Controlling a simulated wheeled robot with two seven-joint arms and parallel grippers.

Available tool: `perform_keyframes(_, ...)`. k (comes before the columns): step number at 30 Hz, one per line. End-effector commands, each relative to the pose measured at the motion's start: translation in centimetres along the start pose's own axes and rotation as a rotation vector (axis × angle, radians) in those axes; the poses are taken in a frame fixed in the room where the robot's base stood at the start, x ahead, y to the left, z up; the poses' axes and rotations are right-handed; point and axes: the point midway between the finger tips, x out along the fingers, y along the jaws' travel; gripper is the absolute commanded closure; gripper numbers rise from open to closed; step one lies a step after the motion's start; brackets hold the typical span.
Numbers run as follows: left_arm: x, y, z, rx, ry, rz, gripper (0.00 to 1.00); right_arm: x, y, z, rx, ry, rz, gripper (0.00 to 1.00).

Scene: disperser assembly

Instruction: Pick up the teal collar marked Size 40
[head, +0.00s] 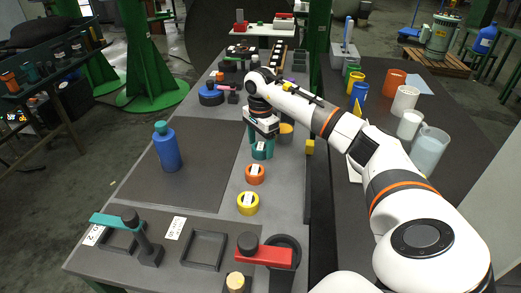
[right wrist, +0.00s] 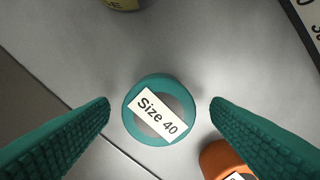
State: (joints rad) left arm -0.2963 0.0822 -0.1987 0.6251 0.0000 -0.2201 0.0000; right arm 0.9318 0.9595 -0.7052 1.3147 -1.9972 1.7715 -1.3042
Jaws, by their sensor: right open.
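The teal collar (head: 262,150) stands on the grey table in the head view, just below my right gripper (head: 262,137). In the right wrist view the teal collar (right wrist: 159,110) lies between the two fingers, with a white label reading "Size 40" across its top. The right gripper (right wrist: 160,108) is open, one finger on each side, with a visible gap between each finger and the collar. My left gripper is not in view.
An orange collar (head: 255,174) and a yellow collar (head: 248,203) stand in a row nearer the front. The orange collar (right wrist: 228,160) is close to the right finger. A blue bottle (head: 167,148) stands on the dark mat to the left. Square frames sit at the front.

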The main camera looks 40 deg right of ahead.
Motion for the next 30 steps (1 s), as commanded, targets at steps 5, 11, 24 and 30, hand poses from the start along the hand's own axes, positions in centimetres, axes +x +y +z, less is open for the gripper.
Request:
perform_keyframes(5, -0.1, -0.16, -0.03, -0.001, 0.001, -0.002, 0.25, 1.51, 0.0, -0.01, 0.001, 0.0, 0.0, 0.28)
perform_keyframes(11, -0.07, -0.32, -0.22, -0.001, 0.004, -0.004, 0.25, 1.57, 0.02, 0.0, 0.001, 0.0, 0.001, 0.28)
perform_keyframes(24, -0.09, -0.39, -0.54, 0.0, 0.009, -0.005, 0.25, 1.44, 0.05, 0.01, 0.001, 0.0, 0.003, 0.89)
perform_keyframes(30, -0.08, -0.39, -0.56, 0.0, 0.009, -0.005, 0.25, 1.27, 0.07, 0.01, 0.001, 0.0, 0.004, 0.89)
